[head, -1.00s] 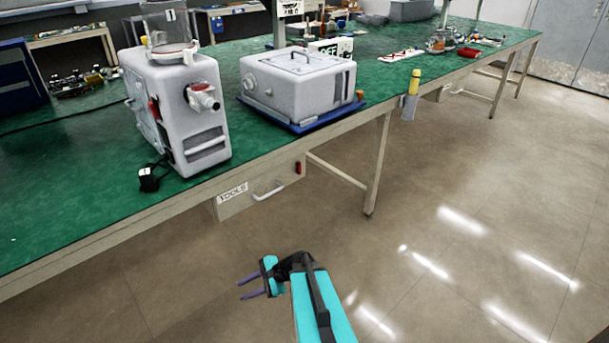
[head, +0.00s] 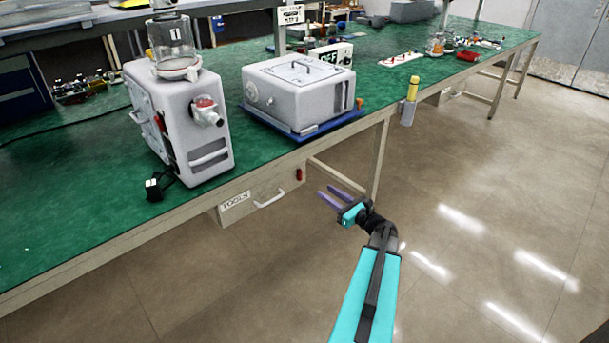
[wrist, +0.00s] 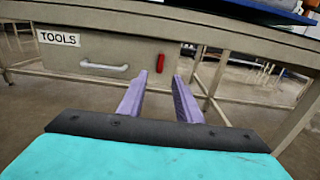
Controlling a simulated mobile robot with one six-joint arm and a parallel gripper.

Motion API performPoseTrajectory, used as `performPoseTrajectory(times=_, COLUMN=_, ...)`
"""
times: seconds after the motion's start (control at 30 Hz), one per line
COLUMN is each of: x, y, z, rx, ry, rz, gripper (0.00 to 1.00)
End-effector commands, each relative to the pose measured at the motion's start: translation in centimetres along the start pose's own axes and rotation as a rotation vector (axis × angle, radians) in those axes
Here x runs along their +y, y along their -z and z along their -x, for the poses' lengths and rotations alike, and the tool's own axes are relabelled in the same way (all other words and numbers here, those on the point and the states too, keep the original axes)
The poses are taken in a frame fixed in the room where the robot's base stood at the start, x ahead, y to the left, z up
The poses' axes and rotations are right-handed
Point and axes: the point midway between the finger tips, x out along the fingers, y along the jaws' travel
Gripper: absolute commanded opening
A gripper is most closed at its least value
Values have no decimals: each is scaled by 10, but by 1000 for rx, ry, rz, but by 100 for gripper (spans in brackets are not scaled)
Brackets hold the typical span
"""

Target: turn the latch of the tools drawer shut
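The tools drawer (head: 240,204) hangs under the green bench top, with a TOOLS label and a pale bar handle (head: 269,200). It looks closed. Its red latch (head: 299,174) is on the front, right of the handle, and stands roughly upright. In the wrist view the latch (wrist: 160,63) shows ahead, between the fingertips in the picture, beyond them. My gripper (head: 327,195) is open and empty, a little right of the drawer front and apart from the latch. In the wrist view its two purple fingers (wrist: 160,83) are spread. Nothing hides the latch.
The bench edge (wrist: 190,30) runs above the drawer. A bench leg (head: 379,160) stands right of my gripper. A grey pump (head: 180,115) and a grey box-shaped unit (head: 300,90) on a blue base sit on the bench. The floor (head: 480,260) in front is clear.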

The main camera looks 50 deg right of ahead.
Motion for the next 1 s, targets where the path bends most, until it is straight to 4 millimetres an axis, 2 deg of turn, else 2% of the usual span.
performPoseTrajectory(times=0.37, x=-3, y=-2, z=2, rx=-5, ry=7, rz=-5, gripper=31)
performPoseTrajectory(times=0.57, x=-3, y=-2, z=-5, rx=-5, ry=6, rz=-5, gripper=31)
performPoseTrajectory(times=0.77, x=-4, y=-2, z=-24, rx=-5, ry=5, rz=-4, gripper=31)
performPoseTrajectory(times=1.0, x=-4, y=-2, z=-57, rx=-5, ry=4, rz=-5, gripper=31)
